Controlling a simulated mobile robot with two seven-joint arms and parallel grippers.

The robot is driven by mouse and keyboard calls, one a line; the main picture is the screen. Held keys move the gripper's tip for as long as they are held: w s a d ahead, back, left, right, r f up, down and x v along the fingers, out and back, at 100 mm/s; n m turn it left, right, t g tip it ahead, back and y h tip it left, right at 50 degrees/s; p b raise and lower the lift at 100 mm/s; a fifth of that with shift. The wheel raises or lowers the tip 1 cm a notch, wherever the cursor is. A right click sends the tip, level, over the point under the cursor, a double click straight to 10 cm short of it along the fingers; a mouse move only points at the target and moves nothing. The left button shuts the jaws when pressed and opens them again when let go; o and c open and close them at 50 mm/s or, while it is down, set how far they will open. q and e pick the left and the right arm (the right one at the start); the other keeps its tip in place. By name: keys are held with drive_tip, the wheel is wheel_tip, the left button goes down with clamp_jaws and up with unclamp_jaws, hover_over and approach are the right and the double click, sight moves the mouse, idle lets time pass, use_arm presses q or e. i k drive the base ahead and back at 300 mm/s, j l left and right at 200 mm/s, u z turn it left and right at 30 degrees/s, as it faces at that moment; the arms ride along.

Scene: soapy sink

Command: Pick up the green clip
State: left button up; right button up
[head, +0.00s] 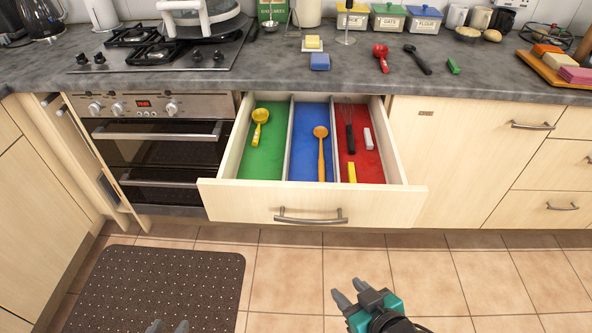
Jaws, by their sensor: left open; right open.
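The green clip (453,66) is a small green piece lying on the grey countertop, right of a black-handled utensil. My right gripper (350,291) is open and empty above the tiled floor, in front of the open drawer and well away from the clip. Only the fingertips of my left gripper (169,327) show at the bottom edge, over the dark mat. They are apart, with nothing seen between them.
An open drawer (310,205) juts out below the counter, with green, blue and red compartments holding utensils. A red utensil (381,56) and the black-handled utensil (418,60) lie left of the clip. A wooden board (548,66) with coloured blocks lies right.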

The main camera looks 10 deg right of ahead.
sight(453, 67)
drive_tip(key=l+z, duration=0.35)
drive_tip(key=i+l+z, duration=0.1)
drive_tip(key=l+z, duration=0.25)
drive_tip(key=i+l+z, duration=0.1)
drive_tip(key=l+z, duration=0.25)
drive_tip(key=i+l+u, duration=0.1)
drive_tip(key=u, duration=0.25)
drive_tip(key=l+u, duration=0.15)
drive_tip(key=u, duration=0.25)
drive_tip(key=i+l+u, duration=0.1)
drive_tip(key=u, duration=0.25)
drive_tip(key=l+u, duration=0.4)
drive_tip(key=l, duration=0.55)
drive_tip(key=l+u, duration=0.15)
drive_tip(key=l, duration=0.75)
drive_tip(key=k, duration=0.05)
